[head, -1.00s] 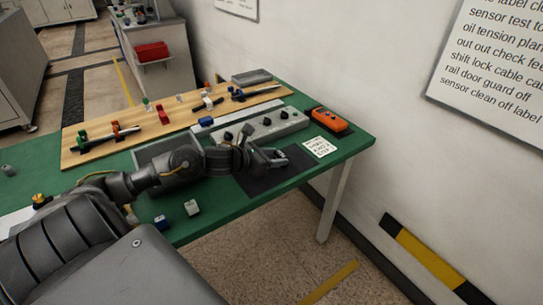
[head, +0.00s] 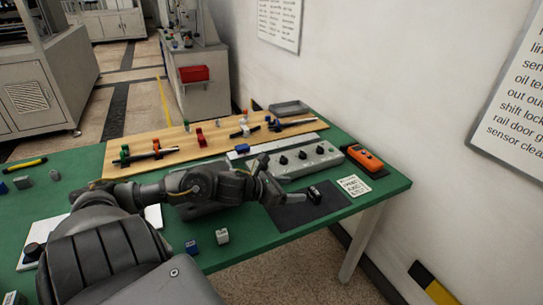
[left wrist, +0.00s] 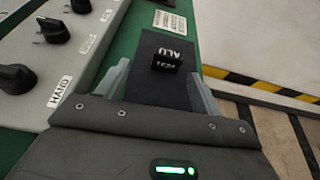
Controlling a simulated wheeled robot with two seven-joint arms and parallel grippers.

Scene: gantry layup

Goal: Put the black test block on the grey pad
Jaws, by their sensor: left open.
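The black test block (head: 314,193) stands on the dark grey pad (head: 292,216) near the right end of the green table. In the left wrist view the block (left wrist: 166,63), with white lettering, rests on the pad (left wrist: 163,92), inside its edges. My left gripper (head: 272,187) is open and empty, just to the left of the block in the head view. In the left wrist view its two fingers stand apart on either side of the pad, with the block beyond the tips and clear of them. My right gripper is not in view.
A grey control box (head: 300,158) with black knobs stands behind the pad. An orange meter (head: 366,158) and a white printed card (head: 354,186) lie to the right. A wooden board (head: 178,158) with clamps lies behind. Small white (head: 222,236) and blue (head: 191,247) blocks sit near the front edge.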

